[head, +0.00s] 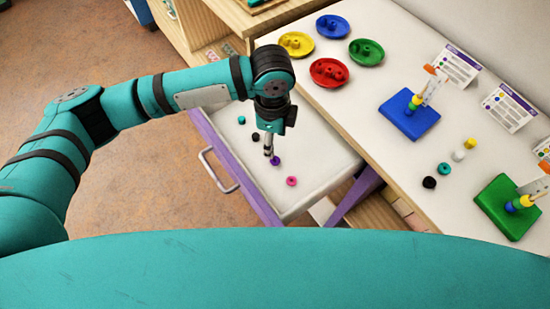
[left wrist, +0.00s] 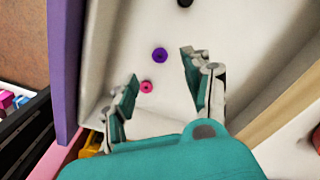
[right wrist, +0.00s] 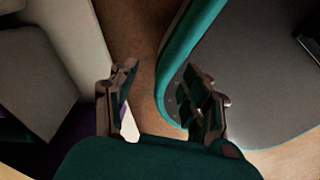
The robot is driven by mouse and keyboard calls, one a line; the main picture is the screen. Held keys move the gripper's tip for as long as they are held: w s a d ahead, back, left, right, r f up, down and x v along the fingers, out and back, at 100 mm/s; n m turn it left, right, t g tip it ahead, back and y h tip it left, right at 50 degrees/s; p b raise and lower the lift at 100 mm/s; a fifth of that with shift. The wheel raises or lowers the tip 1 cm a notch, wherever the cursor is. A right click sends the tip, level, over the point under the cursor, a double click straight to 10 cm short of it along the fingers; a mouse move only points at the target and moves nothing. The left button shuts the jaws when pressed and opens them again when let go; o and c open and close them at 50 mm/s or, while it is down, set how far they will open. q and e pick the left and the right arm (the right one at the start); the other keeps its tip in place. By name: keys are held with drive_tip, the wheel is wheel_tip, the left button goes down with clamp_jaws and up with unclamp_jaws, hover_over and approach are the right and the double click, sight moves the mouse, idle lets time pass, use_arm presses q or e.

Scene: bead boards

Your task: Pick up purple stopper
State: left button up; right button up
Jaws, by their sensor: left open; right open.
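The purple stopper (head: 275,160) lies on the floor of an open white drawer (head: 318,178). It also shows in the left wrist view (left wrist: 160,55) as a small purple ring with a dark centre, beyond and between the fingertips. My left gripper (head: 270,150) is open and empty, pointing down into the drawer just above the purple stopper. In the left wrist view its two fingers (left wrist: 160,75) are spread wide. My right gripper (right wrist: 163,90) is open and empty in the right wrist view, away from the drawer.
A pink stopper (head: 291,181) lies close to the purple one; black (head: 255,137) and teal (head: 242,120) ones lie farther back. The drawer has a purple front (head: 236,170). The table (head: 375,140) beside it holds coloured dishes (head: 328,72), a blue bead board (head: 409,114) and a green one (head: 507,208).

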sight(275, 158)
use_arm(q)
wheel_tip(275, 158, down, 3)
drive_tip(key=shift+w, duration=0.1)
drive_tip(key=shift+f, duration=0.5)
drive_tip(key=shift+d+f, duration=0.1)
drive_tip(key=shift+f, duration=0.25)
drive_tip(key=f, duration=0.3)
drive_tip(key=shift+s+d+f, duration=0.2)
drive_tip(key=shift+s+f, duration=0.05)
drive_tip(key=shift+f, duration=0.45)
use_arm(e)
drive_tip(key=shift+w+r, duration=0.2)
drive_tip(key=shift+w, duration=0.6)
use_arm(q)
drive_tip(key=c, duration=0.8)
